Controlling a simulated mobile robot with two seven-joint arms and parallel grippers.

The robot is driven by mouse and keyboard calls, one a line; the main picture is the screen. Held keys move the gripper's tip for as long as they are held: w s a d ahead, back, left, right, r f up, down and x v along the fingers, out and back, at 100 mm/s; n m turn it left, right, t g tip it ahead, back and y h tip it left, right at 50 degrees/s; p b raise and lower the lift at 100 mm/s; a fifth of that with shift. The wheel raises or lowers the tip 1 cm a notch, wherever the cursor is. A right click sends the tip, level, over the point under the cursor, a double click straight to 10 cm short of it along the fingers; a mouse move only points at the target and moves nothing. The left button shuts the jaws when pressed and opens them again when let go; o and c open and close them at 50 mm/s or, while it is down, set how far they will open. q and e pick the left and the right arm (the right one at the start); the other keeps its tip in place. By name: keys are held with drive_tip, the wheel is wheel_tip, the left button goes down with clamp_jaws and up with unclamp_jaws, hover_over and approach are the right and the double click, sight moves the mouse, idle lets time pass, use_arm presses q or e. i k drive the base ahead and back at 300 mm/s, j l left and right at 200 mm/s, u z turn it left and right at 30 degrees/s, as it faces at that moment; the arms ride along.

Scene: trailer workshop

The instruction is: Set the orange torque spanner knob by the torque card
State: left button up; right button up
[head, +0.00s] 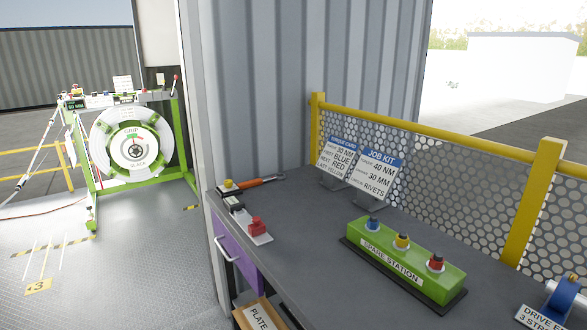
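An orange torque spanner (262,182) lies at the far left end of the grey workbench, pointing to the right. A yellow round piece (228,184) shows at its left end; I cannot tell if this is its knob, and no setting is readable. The torque card (337,155) stands tilted on a small stand at the back of the bench, by the fence. It reads 30 NM, with blue, red and yellow listed below. Neither of my grippers is in view.
A job kit card (376,176) reading 40 NM stands beside the torque card. A green spare station (390,263) with blue, yellow and red knobs is on the bench. A red item (257,226) sits near the left edge. The bench middle (305,225) is clear.

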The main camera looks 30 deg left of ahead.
sight(229, 185)
drive_tip(key=i+j+z, duration=0.2)
drive_tip(key=j+z, duration=0.15)
drive_tip(key=j, duration=0.7)
drive_tip(key=j+z, duration=0.35)
drive_tip(key=j, duration=0.7)
drive_tip(key=i, duration=0.05)
